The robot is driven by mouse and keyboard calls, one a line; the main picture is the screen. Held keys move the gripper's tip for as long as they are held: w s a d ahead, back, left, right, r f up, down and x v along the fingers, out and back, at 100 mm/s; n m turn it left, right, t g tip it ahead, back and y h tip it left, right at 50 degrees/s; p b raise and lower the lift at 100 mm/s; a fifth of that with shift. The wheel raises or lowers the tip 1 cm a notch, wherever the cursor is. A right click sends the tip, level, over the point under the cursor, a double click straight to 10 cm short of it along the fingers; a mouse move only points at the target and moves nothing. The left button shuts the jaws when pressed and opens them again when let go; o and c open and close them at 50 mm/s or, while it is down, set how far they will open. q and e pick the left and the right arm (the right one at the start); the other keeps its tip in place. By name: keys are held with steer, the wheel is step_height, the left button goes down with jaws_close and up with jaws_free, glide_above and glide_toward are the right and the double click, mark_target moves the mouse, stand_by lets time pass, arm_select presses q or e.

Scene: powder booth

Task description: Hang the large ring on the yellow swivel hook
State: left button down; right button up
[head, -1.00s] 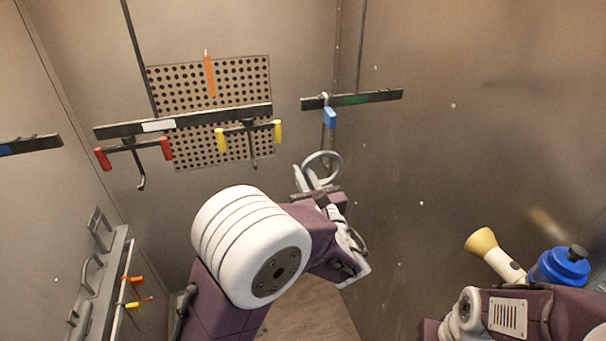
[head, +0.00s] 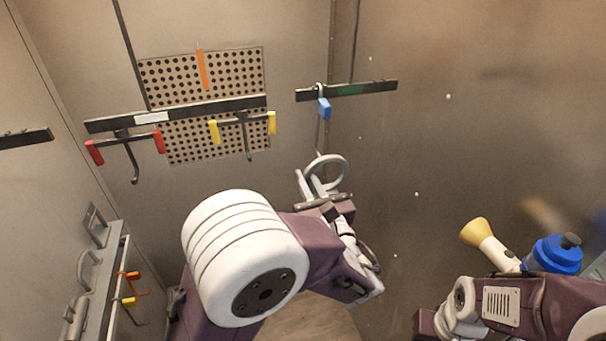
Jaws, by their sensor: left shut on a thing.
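The large grey ring (head: 343,176) is upright in my left gripper (head: 322,199), which is shut on its lower part. The yellow swivel hook (head: 243,122) hangs from the dark rail in front of the perforated panel, with a yellow grip at each end and a thin hook stem pointing down. The ring is to the right of this hook and lower in the picture, apart from it. The ring shows just below the blue-tagged hook (head: 324,108); I cannot tell whether they touch. My right arm shows at lower right, but its fingers are not in view.
A red-gripped hook (head: 126,144) hangs left of the yellow one on the same rail (head: 187,113). An orange strip (head: 202,70) is on the perforated panel (head: 235,70). A blue bottle (head: 552,255) and a cream-headed torch-like object (head: 488,240) are at right. A rack (head: 92,285) stands at lower left.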

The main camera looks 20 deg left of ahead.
arm_select(q)
steer(key=shift+r+v, duration=0.15)
steer(key=shift+v, duration=1)
steer(key=shift+r+v, duration=0.1)
steer(key=shift+v, duration=1)
